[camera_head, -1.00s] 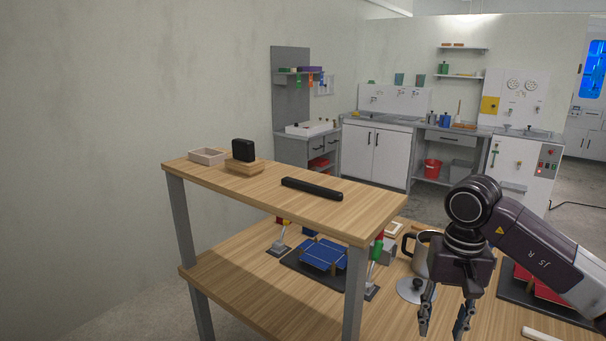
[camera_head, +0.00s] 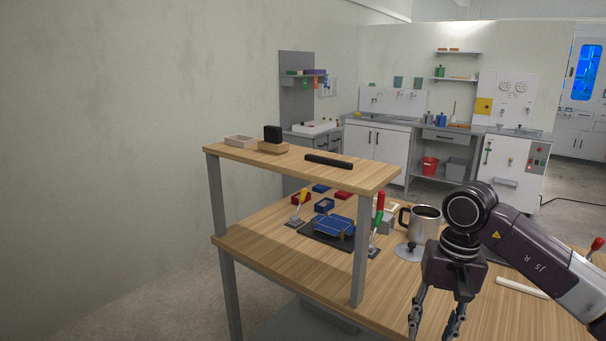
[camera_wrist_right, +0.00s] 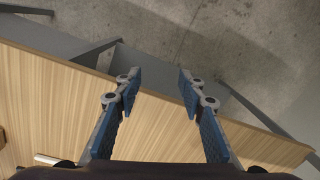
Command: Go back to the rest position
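My right gripper (camera_head: 434,325) hangs at the lower right of the head view, pointing down near the front edge of the wooden workbench (camera_head: 270,245). Its fingers are apart with nothing between them. In the right wrist view the right gripper (camera_wrist_right: 157,82) is open and empty, above the bench edge and the grey floor. My left gripper is in neither view.
Below are a blue box part (camera_head: 334,226), a metal mug (camera_head: 424,222) and a white bar (camera_head: 522,287). Floor (camera_wrist_right: 230,35) lies beyond the bench edge.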

